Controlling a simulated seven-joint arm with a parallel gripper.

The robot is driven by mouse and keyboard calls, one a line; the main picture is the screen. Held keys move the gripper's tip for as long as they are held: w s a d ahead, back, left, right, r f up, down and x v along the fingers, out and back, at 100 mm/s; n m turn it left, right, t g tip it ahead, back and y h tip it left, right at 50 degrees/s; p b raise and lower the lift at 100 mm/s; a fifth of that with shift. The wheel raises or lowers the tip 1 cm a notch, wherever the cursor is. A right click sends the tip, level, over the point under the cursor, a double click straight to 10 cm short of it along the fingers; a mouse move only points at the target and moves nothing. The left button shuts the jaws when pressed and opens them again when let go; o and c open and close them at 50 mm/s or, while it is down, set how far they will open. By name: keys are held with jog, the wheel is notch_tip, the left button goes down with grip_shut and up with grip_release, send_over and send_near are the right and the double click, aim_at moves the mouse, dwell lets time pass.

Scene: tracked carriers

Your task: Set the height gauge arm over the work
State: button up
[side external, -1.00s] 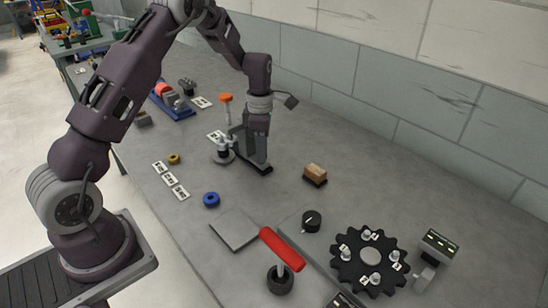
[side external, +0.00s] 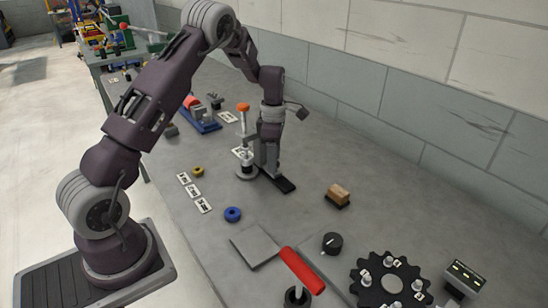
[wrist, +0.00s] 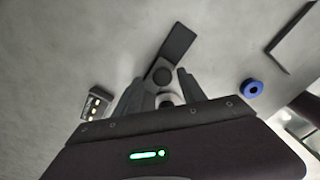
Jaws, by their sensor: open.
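A gauge-like stand with a dark flat base (side external: 284,184) stands at the back of the bench; I take it to be the height gauge. My gripper (side external: 266,150) is down at its grey upright, open. Contact cannot be told. The gauge arm is not clearly distinguishable.
A red-handled tool (side external: 301,270), black knob (side external: 332,242) and toothed black disc (side external: 375,267) stand in front. Bare bench lies between; a wall runs behind.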

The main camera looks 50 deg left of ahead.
notch_tip(320, 180, up, 7)
jog(key=shift+r, duration=0.1)
dwell(0.3)
jog(key=s+d+r+m+t, duration=0.3)
jog(key=s+d+r+m, duration=1.05)
jog(key=r, duration=0.25)
jog(key=s+d+m+t, duration=0.1)
jog(key=s+d+m, duration=0.2)
jog(key=s+m, duration=0.3)
jog(key=s+d+m+t, duration=0.1)
jog(key=s+d+m, duration=0.2)
jog(key=s+m, duration=0.4)
jog(key=s+f, duration=0.1)
jog(key=s, duration=0.2)
jog(key=shift+t, duration=0.3)
